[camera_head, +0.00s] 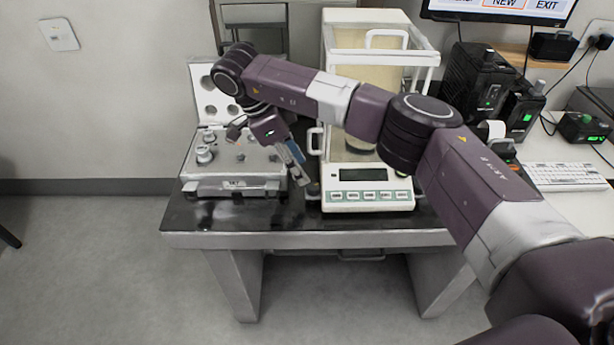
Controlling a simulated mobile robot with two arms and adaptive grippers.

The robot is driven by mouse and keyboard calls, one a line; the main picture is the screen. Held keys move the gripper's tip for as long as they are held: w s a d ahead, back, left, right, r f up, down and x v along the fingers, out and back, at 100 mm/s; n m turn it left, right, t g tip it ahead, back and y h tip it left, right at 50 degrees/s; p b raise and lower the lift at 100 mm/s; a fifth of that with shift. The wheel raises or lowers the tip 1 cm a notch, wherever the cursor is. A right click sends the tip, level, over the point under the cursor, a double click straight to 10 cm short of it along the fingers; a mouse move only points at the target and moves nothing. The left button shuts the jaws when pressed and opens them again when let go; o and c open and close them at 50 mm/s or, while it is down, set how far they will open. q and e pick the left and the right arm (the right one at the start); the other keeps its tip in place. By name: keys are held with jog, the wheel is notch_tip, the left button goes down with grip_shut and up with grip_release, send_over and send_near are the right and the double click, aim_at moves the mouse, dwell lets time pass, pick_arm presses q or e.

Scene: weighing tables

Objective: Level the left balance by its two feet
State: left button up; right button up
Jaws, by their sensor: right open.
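The balance (368,201) stands on the dark-topped table, with a glass draft shield, a display and a row of buttons on its front panel. My right arm reaches across in front of the shield from the right. My right gripper (302,176) is open and points down just left of the balance, close to its front left corner and beside the weight box. I cannot tell whether it touches the balance. The two feet are too small or hidden to make out clearly, and the level bubble cannot be read. My left gripper is not in view.
An open case of weights (238,188) sits left of the balance, close to my right gripper. The table (300,240) has a narrow bare front strip. At the right are black devices (478,82), a keyboard (565,176) and a monitor (500,8).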

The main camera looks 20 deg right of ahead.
aim_at(312, 186)
jog(key=p+x, duration=0.1)
jog(key=x, duration=0.5)
jog(key=shift+s, duration=0.2)
jog(key=shift+d+f, duration=0.15)
jog(key=shift+f, duration=0.15)
jog(key=shift+c, duration=1)
jog(key=c, duration=0.5)
grip_shut()
jog(key=shift+w+f+m+b, duration=0.1)
jog(key=shift+f+m+b, duration=0.05)
jog(key=shift+m+b, duration=0.65)
jog(key=shift+b, duration=0.05)
jog(key=shift+m+g, duration=0.3)
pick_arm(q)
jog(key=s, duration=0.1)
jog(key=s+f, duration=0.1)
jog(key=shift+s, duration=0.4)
pick_arm(e)
jog(key=shift+r, duration=0.2)
jog(key=o, duration=0.7)
grip_release()
